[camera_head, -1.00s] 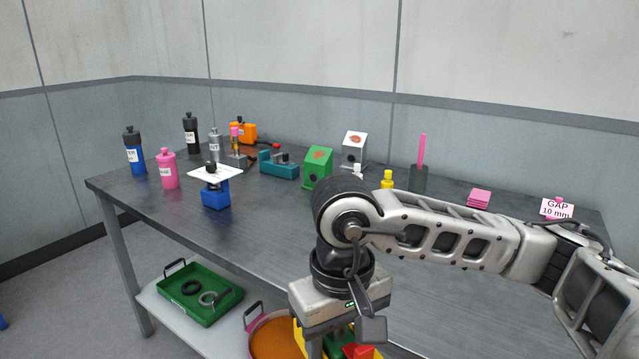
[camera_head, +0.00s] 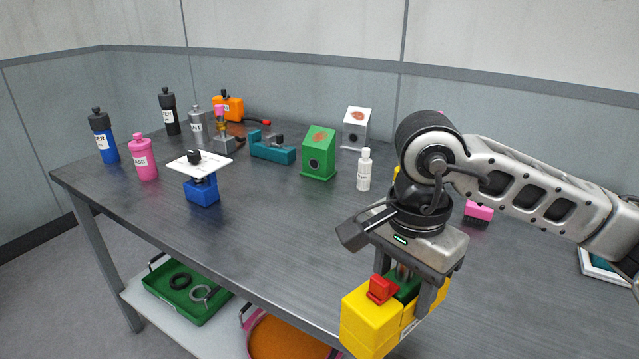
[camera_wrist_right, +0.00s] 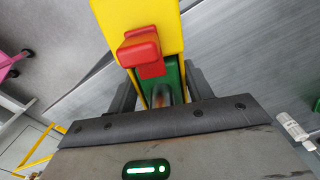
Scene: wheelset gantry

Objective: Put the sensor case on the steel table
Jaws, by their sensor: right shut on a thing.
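The sensor case (camera_head: 372,321) is a yellow box with a red latch (camera_head: 382,289) and a green part on top. My right gripper (camera_head: 408,283) is shut on the green top part and holds the case about upright, near the front edge of the steel table (camera_head: 270,235). In the right wrist view the yellow case (camera_wrist_right: 165,22) and its red latch (camera_wrist_right: 140,48) sit between the fingers. The case's underside is cut off or hidden, so I cannot tell its exact height. My left gripper is not in view.
The front middle of the table is clear. Behind it stand a white bottle (camera_head: 364,170), a green box (camera_head: 319,155), a teal clamp (camera_head: 272,150) and a blue stand with a white plate (camera_head: 202,190). Bottles stand at left. A green tray (camera_head: 187,295) sits on the lower shelf.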

